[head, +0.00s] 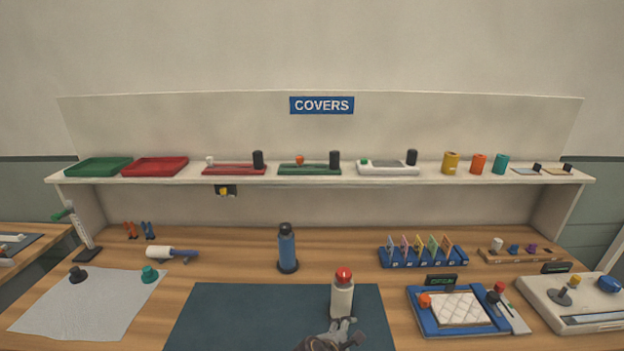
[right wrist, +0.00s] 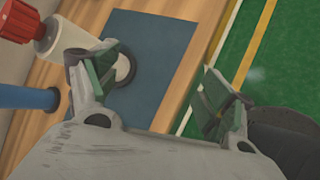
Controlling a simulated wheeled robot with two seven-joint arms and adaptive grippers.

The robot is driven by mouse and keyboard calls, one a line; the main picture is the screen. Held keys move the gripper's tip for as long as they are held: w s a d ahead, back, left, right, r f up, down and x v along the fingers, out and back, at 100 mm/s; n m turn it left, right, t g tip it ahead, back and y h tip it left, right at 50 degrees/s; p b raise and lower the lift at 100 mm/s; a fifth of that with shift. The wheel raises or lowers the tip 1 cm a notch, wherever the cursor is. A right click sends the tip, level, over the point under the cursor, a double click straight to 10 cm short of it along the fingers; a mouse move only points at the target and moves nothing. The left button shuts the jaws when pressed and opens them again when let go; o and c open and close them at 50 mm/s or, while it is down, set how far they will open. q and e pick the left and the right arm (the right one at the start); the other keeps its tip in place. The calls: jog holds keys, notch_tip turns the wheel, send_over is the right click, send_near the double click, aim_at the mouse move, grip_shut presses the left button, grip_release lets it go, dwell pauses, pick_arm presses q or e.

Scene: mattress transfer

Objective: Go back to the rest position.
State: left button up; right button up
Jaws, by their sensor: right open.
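My right gripper (head: 348,331) shows at the bottom of the head view, just in front of a white bottle with a red top (head: 342,298). The bottle stands upright on the dark blue mat (head: 240,315). In the right wrist view my right gripper (right wrist: 160,85) is open, with green-padded fingers spread and nothing between them. The bottle's red top (right wrist: 18,20) shows there at upper left, and the left finger hides part of its body. I cannot tell whether that finger touches it. My left gripper is in neither view.
A blue flask (head: 287,250) stands behind the mat. A blue tray with a white quilted pad (head: 460,309) lies at right, beside a joystick panel (head: 575,305). A grey cloth (head: 90,303) lies at left. A shelf (head: 330,181) spans the back. Green floor (right wrist: 285,70) lies past the table edge.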

jog(key=s+d+f+m+g+y, duration=0.3)
jog(key=s+d+m+y, duration=0.3)
jog(key=s+d+m, duration=0.9)
notch_tip(320, 180, down, 38)
jog(key=s+a+m+g+b, duration=0.1)
jog(key=s+a+g+b, duration=0.1)
jog(key=b, duration=0.3)
jog(key=s+d+f+b, duration=0.2)
jog(key=s+f, duration=0.9)
jog(key=f, duration=0.1)
jog(key=s+d+f+b, duration=0.2)
jog(key=s+f+b, duration=0.1)
jog(key=s+f, duration=0.8)
jog(key=shift+d+f+g, duration=0.2)
jog(key=shift+f+g, duration=0.2)
jog(key=shift+f, duration=0.55)
